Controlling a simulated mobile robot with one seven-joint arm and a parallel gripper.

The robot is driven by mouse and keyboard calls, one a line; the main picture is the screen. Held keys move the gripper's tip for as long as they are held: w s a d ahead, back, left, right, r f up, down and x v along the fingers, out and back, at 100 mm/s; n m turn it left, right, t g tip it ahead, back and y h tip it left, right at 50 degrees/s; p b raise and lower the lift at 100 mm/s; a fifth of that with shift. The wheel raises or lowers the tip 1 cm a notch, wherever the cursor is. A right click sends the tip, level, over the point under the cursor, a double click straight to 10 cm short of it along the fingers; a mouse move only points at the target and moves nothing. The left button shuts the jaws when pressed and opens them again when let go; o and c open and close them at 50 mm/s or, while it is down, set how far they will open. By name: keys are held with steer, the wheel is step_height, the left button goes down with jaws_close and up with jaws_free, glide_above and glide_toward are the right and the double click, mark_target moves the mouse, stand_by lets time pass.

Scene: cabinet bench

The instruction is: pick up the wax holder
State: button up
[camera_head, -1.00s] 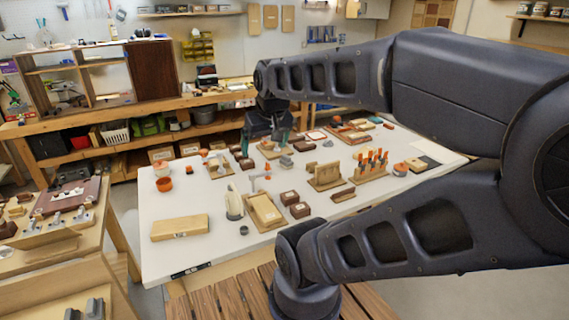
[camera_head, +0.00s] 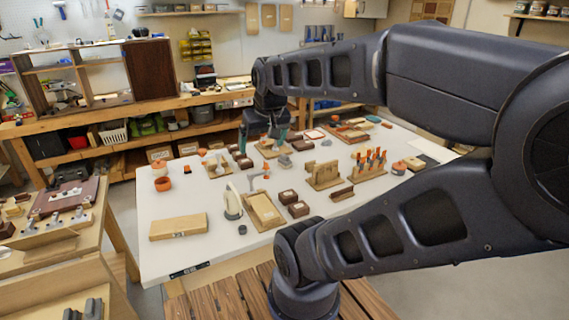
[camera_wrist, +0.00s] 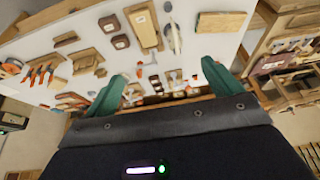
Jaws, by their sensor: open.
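My gripper (camera_head: 263,140) hangs over the far middle of the white table (camera_head: 190,255). Its two green fingers are spread apart with nothing between them, as the wrist view (camera_wrist: 165,72) also shows. I cannot tell for sure which small item is the wax holder. Small candidates below and around the gripper include a grey piece (camera_head: 284,161) and an orange piece with an arm (camera_head: 259,173). A round orange-and-pale pot (camera_head: 399,168) stands farther right, and orange pots (camera_head: 162,183) stand at the left. Items directly beneath the fingers are partly hidden in the head view.
A wooden box (camera_head: 179,226) lies at the front left of the table. A wooden tray (camera_head: 263,211), dark brown boxes (camera_head: 298,209) and a rack of orange-handled tools (camera_head: 371,163) crowd the middle. The front left is clearer. A shelf bench (camera_head: 70,130) stands behind.

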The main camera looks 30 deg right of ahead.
steer(key=w+d+m+g+y, duration=0.1)
steer(key=w+d+m, duration=0.3)
steer(key=w, duration=1)
steer(key=m+g+h, duration=0.3)
steer(key=m+h, duration=0.2)
steer(key=m, duration=0.6)
glide_above(286, 160)
steer(key=w+a, duration=0.2)
steer(key=a, duration=0.1)
step_height(286, 160, down, 32)
steer(key=x, duration=1)
steer(key=shift+w+d, duration=0.2)
steer(key=shift+d, duration=0.25)
steer(key=shift+r, duration=0.1)
steer(key=c, duration=1.2)
steer(key=shift+o, duration=0.2)
steer(key=shift+r, duration=0.15)
